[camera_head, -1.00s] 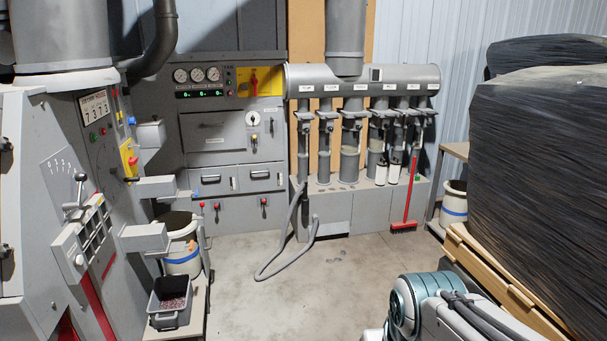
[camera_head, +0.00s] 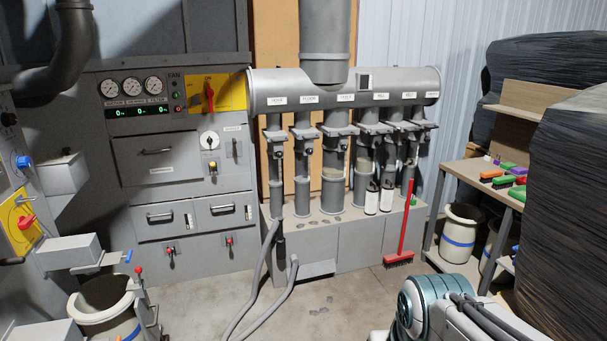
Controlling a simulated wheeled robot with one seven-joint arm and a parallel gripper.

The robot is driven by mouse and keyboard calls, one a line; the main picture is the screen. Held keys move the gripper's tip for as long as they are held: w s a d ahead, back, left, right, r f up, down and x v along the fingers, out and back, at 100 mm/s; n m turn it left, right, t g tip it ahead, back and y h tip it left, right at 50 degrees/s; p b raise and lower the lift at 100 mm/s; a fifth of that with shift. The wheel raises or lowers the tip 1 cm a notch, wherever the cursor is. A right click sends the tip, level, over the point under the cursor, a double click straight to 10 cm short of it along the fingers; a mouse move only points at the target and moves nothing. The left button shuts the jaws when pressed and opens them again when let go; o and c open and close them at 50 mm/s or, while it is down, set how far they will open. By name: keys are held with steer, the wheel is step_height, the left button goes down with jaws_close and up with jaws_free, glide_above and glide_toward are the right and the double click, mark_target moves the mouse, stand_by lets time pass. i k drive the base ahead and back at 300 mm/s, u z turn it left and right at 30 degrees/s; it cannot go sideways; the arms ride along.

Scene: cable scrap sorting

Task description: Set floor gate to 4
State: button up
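A horizontal grey duct manifold (camera_head: 375,82) stands by the back wall with a row of several drop pipes below it. Each pipe has a small white label and a gate fitting. The second label from the left (camera_head: 308,99) seems to read FLOOR. The floor gate (camera_head: 303,132) sits on the pipe below it, above an upright grey tube. Its setting is too small to read. My gripper is out of view. Only a teal and white part of my arm shows at the bottom right, well in front of the manifold.
A control cabinet (camera_head: 225,195) with gauges stands left of the manifold. A grey hose (camera_head: 262,290) loops on the floor before it. A red broom (camera_head: 403,235) leans at the pipes' right. A shelf table (camera_head: 470,172) and black wrapped stacks stand right.

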mark_target(315, 135)
steer(key=u, duration=0.05)
steer(key=i, duration=1.6)
steer(key=u, duration=0.3)
steer(key=i, duration=1.55)
steer(key=u, duration=0.15)
